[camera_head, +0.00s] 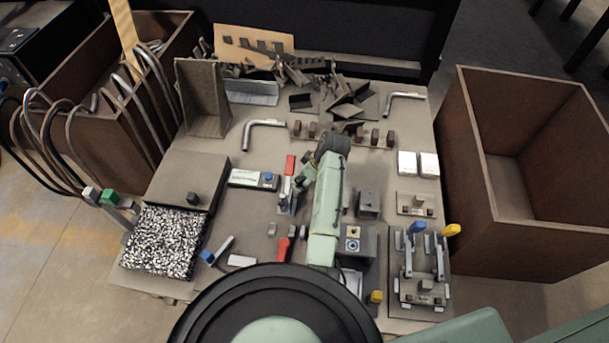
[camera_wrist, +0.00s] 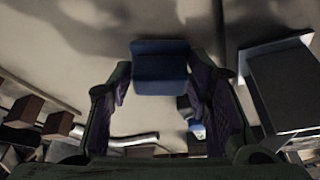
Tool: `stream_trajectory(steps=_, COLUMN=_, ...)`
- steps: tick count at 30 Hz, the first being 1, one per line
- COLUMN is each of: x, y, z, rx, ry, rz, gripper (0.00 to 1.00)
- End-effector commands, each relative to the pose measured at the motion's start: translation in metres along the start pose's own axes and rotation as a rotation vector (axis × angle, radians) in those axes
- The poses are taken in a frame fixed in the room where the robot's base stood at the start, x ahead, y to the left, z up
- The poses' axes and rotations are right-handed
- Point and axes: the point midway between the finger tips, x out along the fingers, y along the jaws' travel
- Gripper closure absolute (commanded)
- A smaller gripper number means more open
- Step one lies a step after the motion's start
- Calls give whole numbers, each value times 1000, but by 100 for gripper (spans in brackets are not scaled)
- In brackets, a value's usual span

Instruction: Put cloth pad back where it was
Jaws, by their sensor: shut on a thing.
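My gripper (camera_wrist: 160,75) shows in the wrist view with its two fingers on either side of a dark blue pad-like thing (camera_wrist: 160,66), and it is shut on it. This looks like the cloth pad, but its cloth surface is too dark to confirm. It is held between the fingertips, and its lower part shows most clearly. In the head view my arm reaches over the middle of the table. The fingers and the pad are small there and largely hidden by my own wrist.
The table (camera_head: 225,275) is crowded. Red-handled clamps (camera_head: 282,247), a dark box (camera_head: 368,203) and blue- and yellow-handled clamps (camera_head: 438,240) surround my arm. A speckled block (camera_head: 163,243) lies at left. Brown blocks (camera_wrist: 58,124) and a dark box-like piece (camera_wrist: 282,85) flank my gripper.

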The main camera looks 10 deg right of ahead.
Motion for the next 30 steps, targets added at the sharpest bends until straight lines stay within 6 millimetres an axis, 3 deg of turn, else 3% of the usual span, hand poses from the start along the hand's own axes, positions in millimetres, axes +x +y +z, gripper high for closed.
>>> stream_trajectory(steps=11, x=5, y=0, z=2, rx=-1, ry=1, rz=2, gripper=81)
stream_trajectory(steps=12, x=5, y=0, z=2, rx=-1, ry=1, rz=2, gripper=54)
stream_trajectory(steps=21, x=4, y=0, z=2, rx=-1, ry=1, rz=2, gripper=35)
stream_trajectory(steps=30, x=3, y=0, z=1, rx=-1, ry=1, rz=2, gripper=35)
